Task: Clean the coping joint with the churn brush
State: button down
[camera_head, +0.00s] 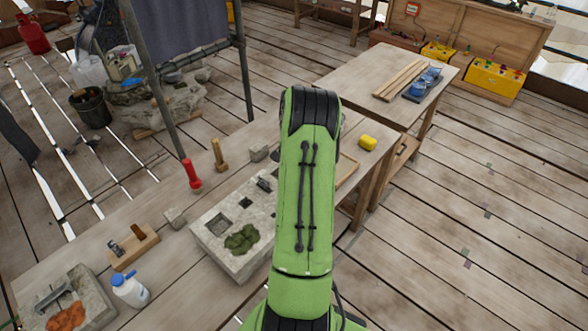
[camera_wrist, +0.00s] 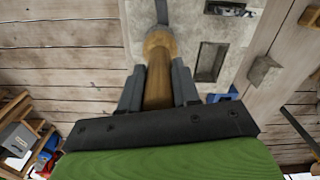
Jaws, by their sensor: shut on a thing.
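My gripper (camera_wrist: 158,85) is shut on a wooden-handled tool (camera_wrist: 158,72) with a rounded collar and a narrow dark grey shaft. Its working end runs out of the wrist view, so I cannot tell if it is the churn brush. A pale stone block (camera_head: 213,234) lies on the workbench, with square recesses and a dark green mossy patch (camera_head: 242,239) on top. The stone also shows in the wrist view (camera_wrist: 228,32), with dark rectangular recesses beyond the gripper. I cannot make out which gap is the coping joint. My arm hides the block's right part and the gripper in the head view.
A red-handled tool (camera_head: 192,175), an upright wooden tool (camera_head: 218,156) and small stones stand behind the block. A wooden tool holder (camera_head: 133,247), a white bottle (camera_head: 130,290) and a stone trough (camera_head: 98,308) are at left.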

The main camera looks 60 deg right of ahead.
jog(key=shift+s+d+f+p, duration=0.1)
jog(key=shift+s+d+p, duration=0.2)
jog(key=shift+d, duration=0.65)
jog(key=shift+s+d+r+p, duration=0.15)
jog(key=shift+d+p, duration=0.25)
jog(key=shift+d, duration=0.6)
jog(key=shift+s+d+f+p, duration=0.15)
jog(key=shift+s+d+p, duration=0.15)
jog(key=shift+d, duration=0.65)
notch_tip(320, 180, up, 7)
jog(key=p, duration=0.3)
jog(key=shift+p, duration=0.35)
